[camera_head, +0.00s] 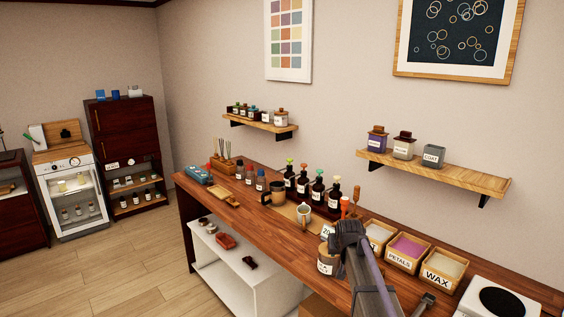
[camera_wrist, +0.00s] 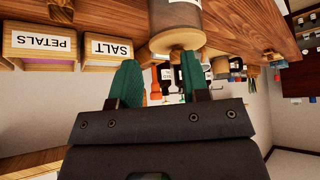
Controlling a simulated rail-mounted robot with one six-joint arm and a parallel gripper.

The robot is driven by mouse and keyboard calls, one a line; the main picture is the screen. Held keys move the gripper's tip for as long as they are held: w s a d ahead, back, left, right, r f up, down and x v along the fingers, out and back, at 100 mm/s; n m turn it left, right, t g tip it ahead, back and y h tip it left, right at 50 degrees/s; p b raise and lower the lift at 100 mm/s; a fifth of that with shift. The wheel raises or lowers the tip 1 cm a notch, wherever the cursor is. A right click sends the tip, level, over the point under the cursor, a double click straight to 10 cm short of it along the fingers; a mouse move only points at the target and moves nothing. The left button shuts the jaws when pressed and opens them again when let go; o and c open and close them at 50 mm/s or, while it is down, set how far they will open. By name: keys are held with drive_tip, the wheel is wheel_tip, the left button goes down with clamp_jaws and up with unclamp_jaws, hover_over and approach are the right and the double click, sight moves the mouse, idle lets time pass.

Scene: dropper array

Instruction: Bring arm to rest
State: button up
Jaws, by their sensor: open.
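My gripper (camera_head: 347,232) is over the near side of the wooden workbench (camera_head: 262,212), at the front of the head view. In the wrist view its two green fingers (camera_wrist: 159,64) are spread apart with nothing held between them. A labelled jar with a wooden lid (camera_wrist: 178,38) is just beyond the fingertips, close to the right one. I cannot tell whether they touch. The jar also shows in the head view (camera_head: 326,264), left of my gripper and standing on the bench, partly hidden by it. The wrist view appears upside down.
Wooden boxes labelled PETALS (camera_head: 405,253) and WAX (camera_head: 441,271) stand right of my gripper, with a hotplate (camera_head: 499,299) beyond. Several dropper bottles (camera_head: 317,193), a white jug (camera_head: 304,214) and a brown mug (camera_head: 277,192) stand behind and left. A shelf (camera_head: 438,173) hangs above.

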drive_tip(key=s+f+g+b, duration=0.2)
drive_tip(key=s+f+b, duration=0.1)
drive_tip(key=s, duration=0.8)
drive_tip(key=s+a+f+g+b, duration=0.1)
drive_tip(key=s+f, duration=0.4)
drive_tip(key=s, duration=0.6)
drive_tip(key=s+a+f+g+b, duration=0.1)
drive_tip(key=s+f+g+b, duration=0.2)
drive_tip(key=s, duration=0.8)
drive_tip(key=shift+s+a+f+g+b, duration=0.15)
drive_tip(key=shift+s+f+g+b, duration=0.1)
drive_tip(key=shift+f+g+b, duration=0.4)
drive_tip(key=shift+r+t, duration=0.1)
drive_tip(key=shift+t, duration=0.15)
drive_tip(key=shift+o, duration=0.3)
drive_tip(key=shift+o, duration=0.7)
